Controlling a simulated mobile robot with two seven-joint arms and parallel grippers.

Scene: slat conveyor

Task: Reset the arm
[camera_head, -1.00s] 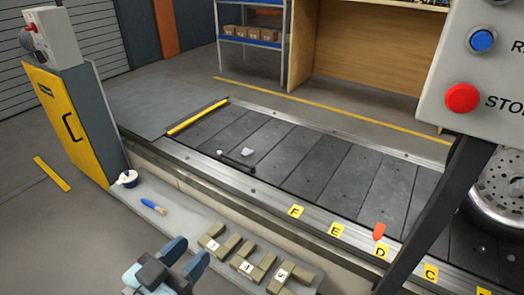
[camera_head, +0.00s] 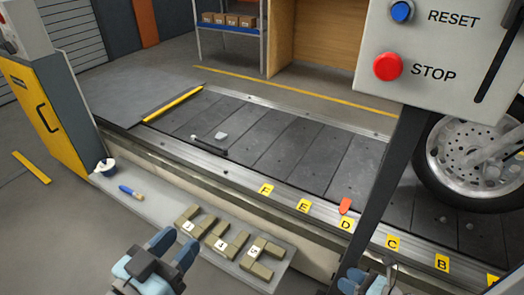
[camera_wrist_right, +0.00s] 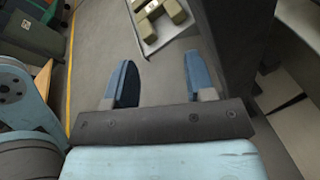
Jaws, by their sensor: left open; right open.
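My left gripper (camera_head: 174,246) is open and empty at the bottom left of the head view, in front of the grey shelf with the blocks. My right gripper (camera_head: 367,279) shows at the bottom edge of the head view, partly cut off, near the dark post. In the right wrist view its two blue fingers (camera_wrist_right: 160,80) are spread apart with only floor between them. Neither gripper touches anything that I can see.
Olive blocks (camera_head: 230,240), a blue brush (camera_head: 131,192) and a small pot (camera_head: 105,167) lie on the shelf (camera_head: 160,208). The slat conveyor (camera_head: 285,146) carries a wheel (camera_head: 478,155) at right. A control panel (camera_head: 440,55) on a dark post (camera_head: 385,200) stands close.

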